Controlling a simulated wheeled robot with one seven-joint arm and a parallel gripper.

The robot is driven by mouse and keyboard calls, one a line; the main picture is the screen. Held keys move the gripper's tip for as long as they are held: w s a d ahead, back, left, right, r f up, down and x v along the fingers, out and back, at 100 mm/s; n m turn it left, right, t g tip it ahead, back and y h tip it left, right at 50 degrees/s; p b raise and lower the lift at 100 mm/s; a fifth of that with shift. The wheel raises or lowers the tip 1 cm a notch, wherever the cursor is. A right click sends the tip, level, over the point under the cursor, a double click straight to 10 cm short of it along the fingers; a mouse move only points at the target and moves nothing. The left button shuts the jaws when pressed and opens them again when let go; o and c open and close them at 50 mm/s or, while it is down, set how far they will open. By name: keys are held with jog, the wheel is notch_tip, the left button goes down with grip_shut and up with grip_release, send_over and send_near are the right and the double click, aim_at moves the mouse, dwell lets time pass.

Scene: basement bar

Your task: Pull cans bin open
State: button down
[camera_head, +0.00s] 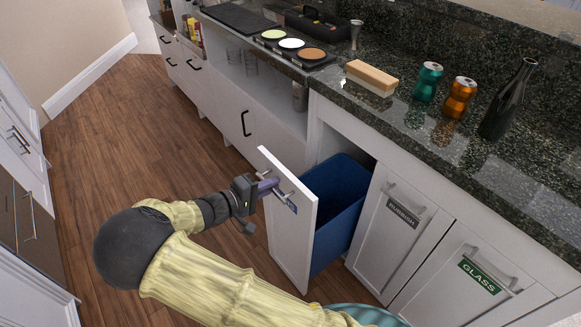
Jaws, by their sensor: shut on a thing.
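The cans bin drawer (290,240) stands pulled out from the counter front, with its white front panel well forward of the cabinet. A blue bin (345,190) shows inside it. A small blue label sits on the front near the handle (288,196), its text too small to read. My gripper (272,187) is at the top of the drawer front, shut on the metal handle. My gripper hides part of the handle.
Closed drawers labelled RUBBISH (403,212) and GLASS (480,276) are to the right. On the granite counter are a teal can (428,82), an orange can (459,98), a dark bottle (508,100) and a sponge-like block (371,77). The wooden floor (130,140) at left is clear.

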jog(key=shift+s+a+f, duration=0.1)
jog(key=shift+s+a, duration=0.8)
jog(key=shift+a, duration=0.15)
jog(key=c, duration=1.6)
grip_release()
jog(key=shift+o, duration=0.2)
jog(key=shift+w, duration=0.1)
jog(key=p+v, duration=0.2)
jog(key=v, duration=1.5)
jog(key=shift+a, duration=0.25)
